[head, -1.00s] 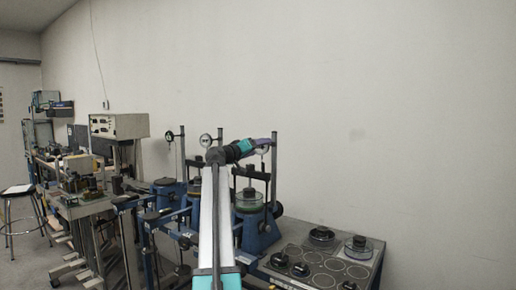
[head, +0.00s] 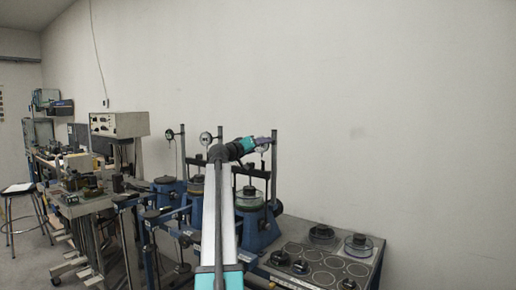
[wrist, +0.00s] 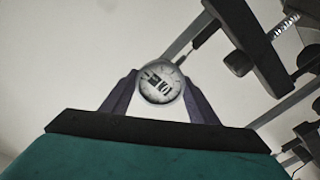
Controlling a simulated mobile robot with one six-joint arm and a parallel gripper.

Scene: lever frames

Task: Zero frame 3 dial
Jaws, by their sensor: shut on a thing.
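A round white-faced dial (wrist: 158,92) with dark markings sits between the two fingers of my gripper (wrist: 160,80) in the wrist view. The fingers press on its left and right rims. Its face is tilted in the picture, and the needle reading is too small to tell. In the head view, my gripper (head: 264,142) is at the dial of the rightmost lever frame (head: 273,180), largely covering that dial. The frame's upright post stands just to the right of the gripper.
Two more dials, one on the left post (head: 169,135) and one on the middle post (head: 205,138), stand left of my gripper. A low table (head: 330,270) with round dishes is at lower right. A bench with a grey instrument box (head: 118,124) is at left. The wall behind is bare.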

